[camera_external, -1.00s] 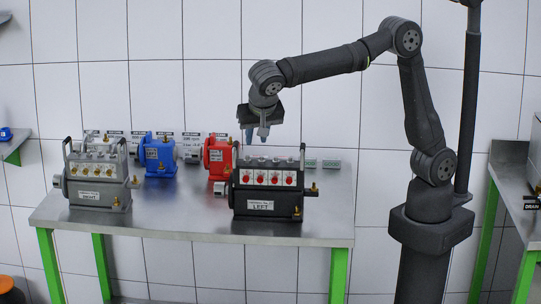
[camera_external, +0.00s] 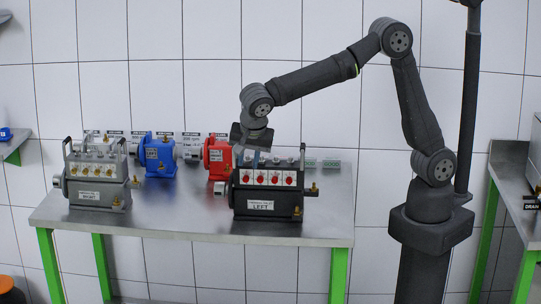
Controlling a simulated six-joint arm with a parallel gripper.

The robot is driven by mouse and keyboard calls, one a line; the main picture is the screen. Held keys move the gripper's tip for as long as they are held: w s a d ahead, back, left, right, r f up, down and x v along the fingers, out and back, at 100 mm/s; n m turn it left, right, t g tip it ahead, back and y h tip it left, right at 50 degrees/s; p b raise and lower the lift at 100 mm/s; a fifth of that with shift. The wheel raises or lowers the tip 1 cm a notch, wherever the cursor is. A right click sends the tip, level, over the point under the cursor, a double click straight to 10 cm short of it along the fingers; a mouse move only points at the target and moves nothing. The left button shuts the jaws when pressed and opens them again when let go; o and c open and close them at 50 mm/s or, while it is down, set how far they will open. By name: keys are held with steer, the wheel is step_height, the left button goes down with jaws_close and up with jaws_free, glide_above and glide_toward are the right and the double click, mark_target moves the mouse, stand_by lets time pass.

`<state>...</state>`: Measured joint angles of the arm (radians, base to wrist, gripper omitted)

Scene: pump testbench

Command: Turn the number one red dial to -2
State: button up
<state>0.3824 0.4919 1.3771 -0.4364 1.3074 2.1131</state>
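The dark box labelled LEFT (camera_external: 267,204) stands on the metal table. Its white front panels carry a row of red dials; the leftmost red dial (camera_external: 246,178) and the rightmost red dial (camera_external: 288,179) both show. The dial numbers and settings are too small to read. My gripper (camera_external: 251,157) points down at the top left of this box, just above and behind the dial row as seen here. Its bluish fingers look apart, with nothing seen between them. Their tips are partly hidden by the box, and I see no contact with a dial.
A grey box labelled RIGHT (camera_external: 97,194) with brass-coloured dials stands at the left. A blue pump (camera_external: 159,156) and a red pump (camera_external: 217,158) stand behind. The LEFT box has upright handle posts at both ends. The front strip of the table (camera_external: 170,222) is clear.

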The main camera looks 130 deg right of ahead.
mark_target(246, 177)
steer(key=x, duration=0.5)
steer(key=shift+d+f, duration=0.1)
steer(key=shift+f, duration=0.25)
jaws_close()
